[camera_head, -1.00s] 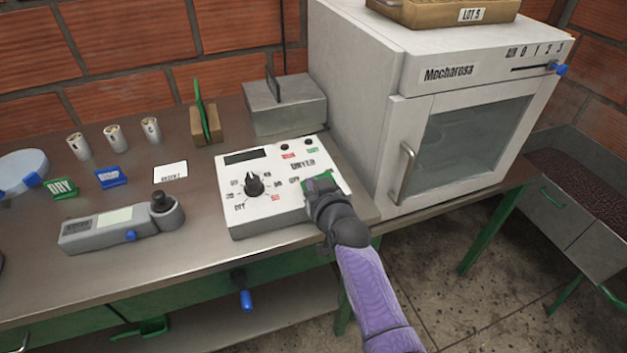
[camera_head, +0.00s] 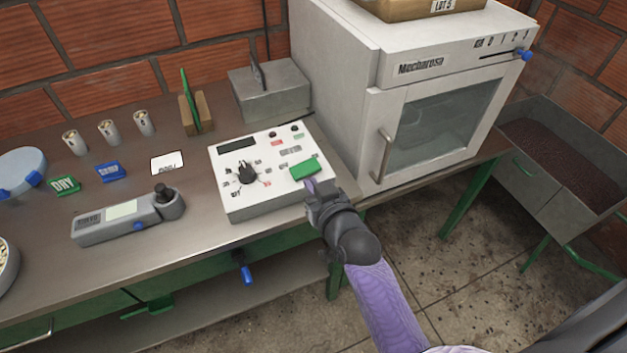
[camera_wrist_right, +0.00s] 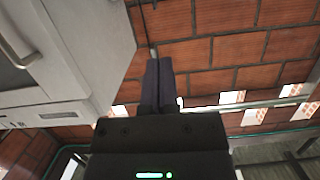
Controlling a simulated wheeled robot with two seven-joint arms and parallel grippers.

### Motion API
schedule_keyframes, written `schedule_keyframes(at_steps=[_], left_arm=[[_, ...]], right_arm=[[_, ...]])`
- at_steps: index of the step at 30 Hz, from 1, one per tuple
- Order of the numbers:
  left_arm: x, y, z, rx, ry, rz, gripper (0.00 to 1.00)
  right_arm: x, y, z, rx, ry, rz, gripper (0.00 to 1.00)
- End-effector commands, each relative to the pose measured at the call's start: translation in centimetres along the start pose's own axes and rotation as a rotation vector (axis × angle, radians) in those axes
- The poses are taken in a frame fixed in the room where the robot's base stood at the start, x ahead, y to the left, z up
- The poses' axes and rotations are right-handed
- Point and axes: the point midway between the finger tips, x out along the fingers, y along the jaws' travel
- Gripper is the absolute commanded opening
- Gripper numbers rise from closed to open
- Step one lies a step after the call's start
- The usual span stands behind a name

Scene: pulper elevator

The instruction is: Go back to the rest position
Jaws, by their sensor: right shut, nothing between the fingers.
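My right gripper (camera_head: 312,190) is shut and empty. It is at the front right corner of the white control box (camera_head: 262,200), close to the green block (camera_head: 304,168) on top of that box. I cannot tell whether the fingertips touch the box. In the right wrist view the two dark fingers (camera_wrist_right: 158,85) lie together with nothing between them. My left gripper is not in view.
The white Mecharosa oven (camera_head: 375,70) stands right of the box. A grey handheld meter (camera_head: 125,217), green and blue tags and several small cups stand left on the metal bench (camera_head: 120,255). A trough (camera_head: 560,160) of dark grains is at far right. Open floor lies in front.

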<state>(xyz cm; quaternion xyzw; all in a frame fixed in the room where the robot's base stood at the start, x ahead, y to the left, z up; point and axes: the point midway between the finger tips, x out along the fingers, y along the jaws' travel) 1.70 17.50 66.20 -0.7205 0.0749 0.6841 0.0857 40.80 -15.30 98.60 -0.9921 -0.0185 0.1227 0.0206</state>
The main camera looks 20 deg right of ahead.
Motion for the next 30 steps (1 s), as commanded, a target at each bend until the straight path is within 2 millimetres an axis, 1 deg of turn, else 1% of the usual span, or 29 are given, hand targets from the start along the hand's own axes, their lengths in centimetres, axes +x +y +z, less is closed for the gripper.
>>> schedule_keyframes(at_steps=[8, 13, 14, 15, 16, 17, 18, 19, 20, 21, 22, 23, 24, 26, 27, 29, 30], left_arm=[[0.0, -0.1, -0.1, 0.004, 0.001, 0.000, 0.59], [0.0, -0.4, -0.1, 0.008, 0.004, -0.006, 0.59], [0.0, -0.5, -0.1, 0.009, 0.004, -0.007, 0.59], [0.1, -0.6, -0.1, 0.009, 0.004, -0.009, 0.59], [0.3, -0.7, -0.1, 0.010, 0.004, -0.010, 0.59], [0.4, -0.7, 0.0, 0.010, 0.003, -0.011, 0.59], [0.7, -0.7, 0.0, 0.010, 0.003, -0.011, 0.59], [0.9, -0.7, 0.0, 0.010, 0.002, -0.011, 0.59], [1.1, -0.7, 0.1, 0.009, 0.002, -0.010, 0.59], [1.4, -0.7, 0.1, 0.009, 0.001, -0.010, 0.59], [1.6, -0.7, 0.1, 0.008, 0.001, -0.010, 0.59], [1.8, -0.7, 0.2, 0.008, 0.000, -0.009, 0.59], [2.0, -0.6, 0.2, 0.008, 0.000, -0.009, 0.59], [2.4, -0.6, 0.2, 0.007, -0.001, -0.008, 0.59], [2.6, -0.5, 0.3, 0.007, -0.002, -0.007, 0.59], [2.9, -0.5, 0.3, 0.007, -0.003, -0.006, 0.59], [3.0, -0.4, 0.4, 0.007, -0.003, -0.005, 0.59]], right_arm=[[-0.1, 0.0, 0.0, 0.000, 0.000, 0.000, 0.00], [-0.1, 0.0, 0.1, 0.000, -0.002, 0.000, 0.00], [-0.1, 0.0, 0.5, -0.001, -0.011, -0.001, 0.00], [-0.1, -0.1, 1.7, -0.003, -0.037, -0.004, 0.00], [-0.1, -0.2, 3.2, -0.006, -0.071, -0.007, 0.00], [-0.2, -0.3, 5.2, -0.010, -0.117, -0.011, 0.00], [-0.6, -0.6, 8.6, -0.016, -0.195, -0.019, 0.00], [-1.2, -0.7, 11.6, -0.024, -0.264, -0.025, 0.00], [-2.0, -0.8, 14.8, -0.031, -0.339, -0.032, 0.00], [-3.5, -0.9, 18.9, -0.046, -0.438, -0.039, 0.00], [-4.9, -0.9, 21.9, -0.055, -0.511, -0.044, 0.00], [-6.4, -0.8, 24.7, -0.067, -0.584, -0.049, 0.00], [-8.8, -0.6, 28.4, -0.082, -0.682, -0.055, 0.00], [-12.8, -0.2, 33.2, -0.109, -0.823, -0.063, 0.00], [-15.7, 0.3, 35.9, -0.127, -0.912, -0.067, 0.00], [-19.8, 1.0, 39.1, -0.153, -1.029, -0.072, 0.00], [-22.3, 1.5, 40.7, -0.169, -1.096, -0.075, 0.00]])
